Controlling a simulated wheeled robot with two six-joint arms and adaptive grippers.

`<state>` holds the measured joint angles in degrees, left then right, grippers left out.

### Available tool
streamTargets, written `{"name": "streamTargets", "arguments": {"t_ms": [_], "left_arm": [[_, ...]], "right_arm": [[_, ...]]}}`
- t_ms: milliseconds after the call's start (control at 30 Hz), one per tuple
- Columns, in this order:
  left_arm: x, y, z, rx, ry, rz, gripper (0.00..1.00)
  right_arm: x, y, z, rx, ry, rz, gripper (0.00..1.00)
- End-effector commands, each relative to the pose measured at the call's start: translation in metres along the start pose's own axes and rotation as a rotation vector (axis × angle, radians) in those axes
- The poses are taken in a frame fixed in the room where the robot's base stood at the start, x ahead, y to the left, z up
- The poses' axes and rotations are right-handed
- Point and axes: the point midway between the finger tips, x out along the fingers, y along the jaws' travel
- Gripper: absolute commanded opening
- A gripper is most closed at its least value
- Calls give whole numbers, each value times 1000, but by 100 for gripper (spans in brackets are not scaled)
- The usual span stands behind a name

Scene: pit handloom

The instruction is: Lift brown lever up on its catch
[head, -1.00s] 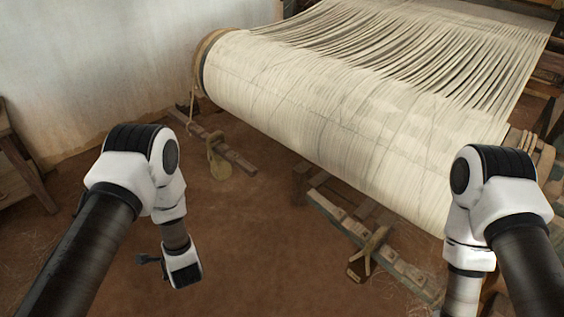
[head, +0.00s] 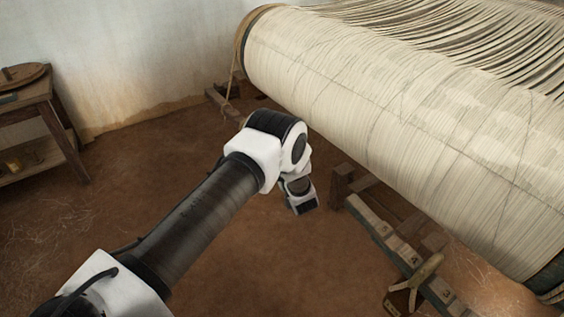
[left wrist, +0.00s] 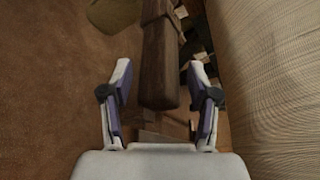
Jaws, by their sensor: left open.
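A brown wooden bar (left wrist: 160,62), which looks like the lever, runs down the middle of the left wrist view, with its blunt end toward me. A darker band wraps its upper part. My left gripper (left wrist: 158,72) is open, with one finger on each side of the bar in the picture. Gaps show beside both fingers, and I cannot tell how far the bar is below them. In the head view my left wrist (head: 300,192) is low over the floor, left of the loom. The lever is hidden behind my arm there, and I cannot make out its catch. My right gripper is out of view.
The large cream warp roll (head: 400,120) fills the right side. A notched wooden rail (head: 385,235) with a forked wooden piece (head: 418,280) lies low in front of it. A wooden side table (head: 40,110) stands at the left wall. Earthen floor (head: 220,265) is open in front.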

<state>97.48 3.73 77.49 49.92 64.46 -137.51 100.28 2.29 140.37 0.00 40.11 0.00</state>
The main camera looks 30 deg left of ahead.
Motion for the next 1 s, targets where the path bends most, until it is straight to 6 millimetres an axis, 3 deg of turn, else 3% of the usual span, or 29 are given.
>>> {"name": "streamTargets", "arguments": {"t_ms": [200,467,633,833,1000], "left_arm": [[32,1,0,0,0,0,60],[34,0,0,1,1,-1,60],[34,0,0,1,0,-1,0],[34,-4,3,-1,2,2,0],[29,-36,24,-19,27,40,0]], "right_arm": [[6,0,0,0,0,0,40],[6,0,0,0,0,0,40],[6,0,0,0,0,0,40],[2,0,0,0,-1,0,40],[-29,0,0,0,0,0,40]]}}
